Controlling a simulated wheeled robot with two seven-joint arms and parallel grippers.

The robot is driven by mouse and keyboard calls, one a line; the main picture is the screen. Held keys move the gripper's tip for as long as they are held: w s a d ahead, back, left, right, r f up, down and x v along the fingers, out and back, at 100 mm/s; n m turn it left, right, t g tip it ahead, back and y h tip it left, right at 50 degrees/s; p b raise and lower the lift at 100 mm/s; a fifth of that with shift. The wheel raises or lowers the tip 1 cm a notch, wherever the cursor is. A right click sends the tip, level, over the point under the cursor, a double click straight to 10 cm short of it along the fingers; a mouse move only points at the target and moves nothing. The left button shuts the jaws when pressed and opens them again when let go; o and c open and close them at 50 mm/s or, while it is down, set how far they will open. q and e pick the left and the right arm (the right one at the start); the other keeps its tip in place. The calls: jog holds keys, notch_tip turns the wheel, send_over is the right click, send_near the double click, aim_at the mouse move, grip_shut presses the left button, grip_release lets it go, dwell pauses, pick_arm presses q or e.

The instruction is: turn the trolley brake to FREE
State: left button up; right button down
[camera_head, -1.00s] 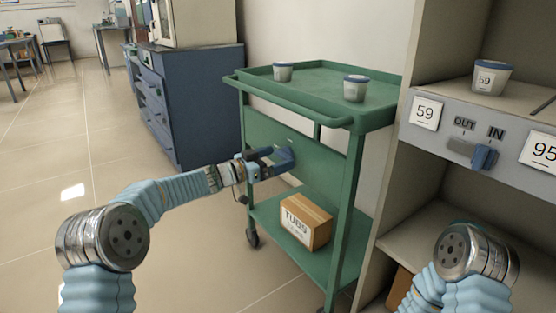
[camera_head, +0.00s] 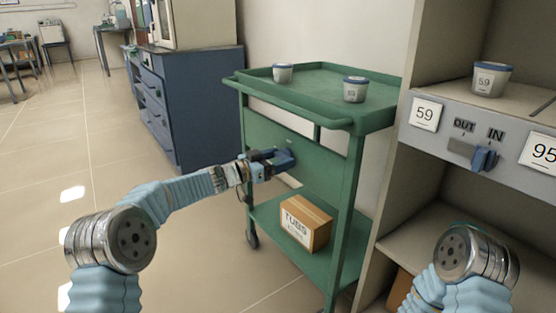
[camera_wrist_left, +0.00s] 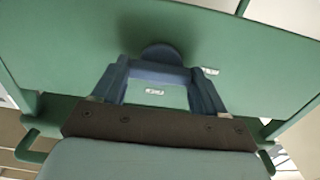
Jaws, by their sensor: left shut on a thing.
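The green trolley (camera_head: 300,140) stands in the middle of the head view. Its brake is a blue handle on the green side panel, with a round hub (camera_wrist_left: 160,52) in the left wrist view. My left gripper (camera_head: 280,160) is at the panel and shut on the handle's blue bar (camera_wrist_left: 158,74), with one finger at each end of it. Two small pale labels are on the panel: one (camera_wrist_left: 155,91) shows between the fingers, the other (camera_wrist_left: 210,71) beside the right finger. Their words are too small to read. My right gripper is out of view.
Two tubs (camera_head: 283,72) (camera_head: 354,89) stand on the trolley's top, and a box (camera_head: 306,222) marked TUBS on its lower shelf. A grey cabinet with an IN/OUT switch (camera_head: 484,158) stands close on the right. The floor at left is clear.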

pick_arm(q)
jog(key=shift+m, duration=0.3)
jog(key=m+p, duration=0.1)
jog(key=m, duration=0.1)
jog(key=shift+m, duration=0.4)
jog(key=m, duration=0.3)
jog(key=shift+f+m, duration=0.1)
jog(key=shift+m, duration=0.3)
jog(key=m+b, duration=0.4)
jog(key=m, duration=0.6)
jog(key=shift+s+f, duration=0.1)
jog(key=shift+m, duration=0.4)
jog(key=o, duration=1.1)
jog(key=shift+c, duration=0.2)
